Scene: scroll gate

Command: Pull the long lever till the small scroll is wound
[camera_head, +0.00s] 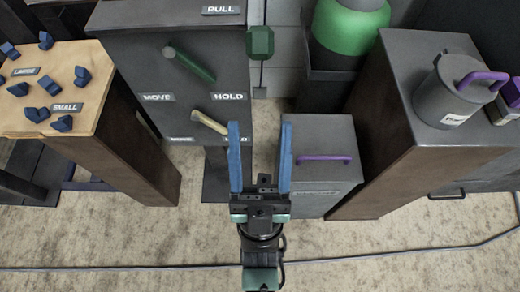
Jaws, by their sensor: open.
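A dark grey panel (135,70) at the upper left of centre carries two levers. A green lever (190,64) sits higher on it and slants down to the right. A shorter-looking pale beige lever (209,122) sits lower, its right end near my gripper's left finger. I cannot tell for sure which is the long lever. My gripper (260,128) is open, with two blue fingers pointing up the picture and nothing between them. It is right of both levers and apart from the green one. I cannot make out a small scroll.
Left, a wooden-topped stand (20,118) holds several blue pieces and labels "LARGE" and "SMALL". Right of my gripper stands a grey box (330,135) with a purple handle (325,158). Farther right, a brown-sided cabinet (385,110) bears a grey canister (450,90). Carpet is clear in front.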

